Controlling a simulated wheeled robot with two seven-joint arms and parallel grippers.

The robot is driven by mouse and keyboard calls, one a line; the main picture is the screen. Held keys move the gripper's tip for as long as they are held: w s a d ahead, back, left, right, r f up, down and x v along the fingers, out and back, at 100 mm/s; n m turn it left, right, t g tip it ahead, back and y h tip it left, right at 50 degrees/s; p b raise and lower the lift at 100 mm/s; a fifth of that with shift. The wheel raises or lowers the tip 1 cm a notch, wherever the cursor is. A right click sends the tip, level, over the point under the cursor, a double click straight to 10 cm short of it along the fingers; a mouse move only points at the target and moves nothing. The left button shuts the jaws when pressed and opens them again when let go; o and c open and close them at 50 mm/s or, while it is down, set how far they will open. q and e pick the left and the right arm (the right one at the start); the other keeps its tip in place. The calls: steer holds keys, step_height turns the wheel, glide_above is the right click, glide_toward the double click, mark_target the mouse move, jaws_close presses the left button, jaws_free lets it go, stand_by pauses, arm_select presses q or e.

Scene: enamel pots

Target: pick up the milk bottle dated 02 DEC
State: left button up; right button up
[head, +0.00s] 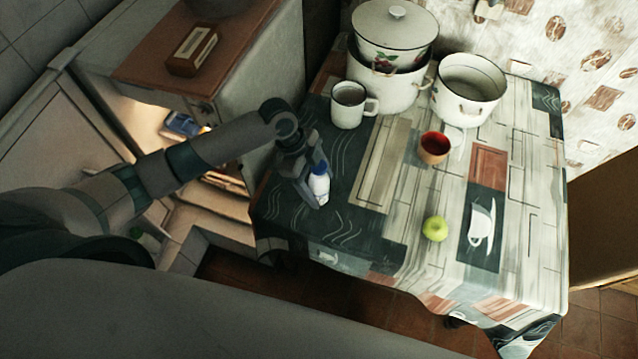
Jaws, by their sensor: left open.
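A small white bottle with a blue top (319,186) stands near the left edge of the patterned table. Its label and any date are too small to read. My left gripper (314,190) is open and reaches down at the bottle, with its fingers close beside it. Part of the bottle is hidden by the gripper, and I cannot tell whether the fingers touch it. My right gripper is out of view.
On the table (380,225) are a white mug (349,106), a lidded pot (394,35) on another pot (387,94), an open pot (467,90), a red-brown cup (433,148) and a green apple (435,228). A cabinet (255,85) stands at the left.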

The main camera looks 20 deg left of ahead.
mark_target(322, 177)
arm_select(q)
steer(key=shift+c, duration=0.6)
steer(key=c, duration=1.5)
steer(key=shift+c, duration=0.3)
steer(key=shift+r, duration=0.1)
steer(key=shift+w+r+b, duration=0.1)
steer(key=shift+r+b, duration=0.25)
steer(key=shift+r, duration=0.15)
steer(key=r, duration=0.1)
steer(key=r+b, duration=0.1)
steer(key=r, duration=0.1)
steer(key=shift+d, duration=0.35)
steer(key=s+d+r+b, duration=0.1)
steer(key=d+r, duration=0.1)
steer(key=d, duration=0.1)
steer(key=s+d+r+b, duration=0.1)
steer(key=s+d+r, duration=0.1)
steer(key=d, duration=0.1)
steer(key=s+d+r+b, duration=0.1)
steer(key=s+d+r, duration=0.1)
steer(key=d+r, duration=0.1)
steer(key=shift+d, duration=0.5)
